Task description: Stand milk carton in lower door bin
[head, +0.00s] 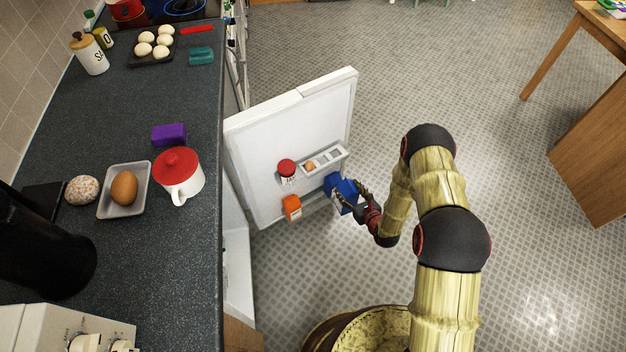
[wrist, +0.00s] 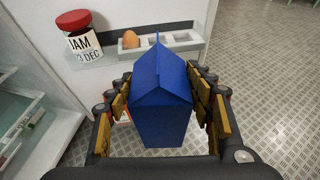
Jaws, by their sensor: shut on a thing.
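The blue milk carton (head: 341,191) is held by my gripper (head: 361,201) in front of the open fridge door (head: 260,140). In the wrist view the carton (wrist: 161,95) stands between the two fingers with its gabled top up, and my gripper (wrist: 165,112) is shut on it. The lower door bin (head: 316,208) is near the door's lower edge and holds an orange box (head: 292,208) at its left. The carton appears at the right part of this bin; whether it touches the bin I cannot tell. The carton hides most of the bin in the wrist view.
An egg rack (head: 336,156) with one egg (head: 310,165) and a jam jar (head: 287,170) sit higher on the door, above the bin. The counter (head: 120,235) with a red-lidded pot (head: 180,182) is at the left. Floor right of the door is clear.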

